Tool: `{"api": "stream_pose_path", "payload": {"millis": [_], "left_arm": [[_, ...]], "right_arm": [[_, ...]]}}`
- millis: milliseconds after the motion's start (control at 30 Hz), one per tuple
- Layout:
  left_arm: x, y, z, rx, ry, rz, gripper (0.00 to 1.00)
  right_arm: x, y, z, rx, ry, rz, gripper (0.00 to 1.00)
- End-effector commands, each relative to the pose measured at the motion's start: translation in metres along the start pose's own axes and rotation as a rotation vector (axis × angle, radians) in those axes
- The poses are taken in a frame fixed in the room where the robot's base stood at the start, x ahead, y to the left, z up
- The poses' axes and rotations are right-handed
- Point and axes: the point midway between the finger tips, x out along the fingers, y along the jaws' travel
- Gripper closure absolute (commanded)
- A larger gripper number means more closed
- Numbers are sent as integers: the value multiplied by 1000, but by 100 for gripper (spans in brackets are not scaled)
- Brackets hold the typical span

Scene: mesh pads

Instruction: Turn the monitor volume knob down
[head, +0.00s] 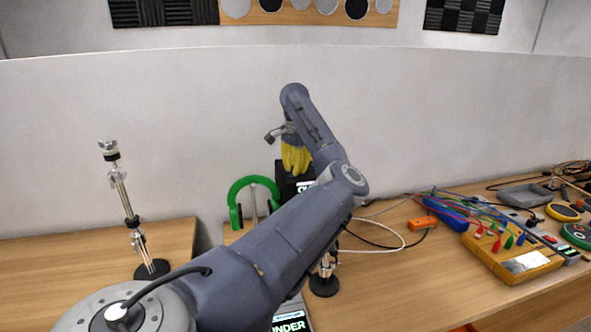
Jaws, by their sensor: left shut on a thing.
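My left arm reaches across the middle of the head view. Its gripper (296,158), with yellow fingers pointing down, is at the top of a small black box (287,184), which looks like the monitor. The fingers look closed together, shut on the monitor volume knob as far as I can tell. The knob itself cannot be made out; the fingers and my forearm cover that area. Much of the box is also hidden behind my forearm. My right gripper is out of view.
A green headphone-like arch (253,182) stands left of the box. A metal stand (126,205) is further left. A yellow device with leads (512,258), a blue case (446,211) and an orange box (422,223) lie on the right. Cables cross the table. The left desk is mostly clear.

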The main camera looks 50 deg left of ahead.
Motion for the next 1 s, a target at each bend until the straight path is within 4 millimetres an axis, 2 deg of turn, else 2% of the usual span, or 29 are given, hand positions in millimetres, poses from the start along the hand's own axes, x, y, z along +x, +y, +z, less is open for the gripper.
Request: {"api": "stream_pose_path", "payload": {"millis": [67,100,367,600,733,1000], "left_arm": [[2,-1,2,-2,-6,-1,100],[2,-1,2,-2,-6,-1,80],[1,0,1,0,-3,0,50],[0,0,0,1,-2,0,50],[-7,0,0,1,1,0,50],[-48,0,0,1,2,0,50]], "right_arm": [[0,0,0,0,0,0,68],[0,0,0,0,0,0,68],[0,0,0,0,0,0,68],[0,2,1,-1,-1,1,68],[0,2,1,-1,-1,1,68],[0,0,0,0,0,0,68]]}}
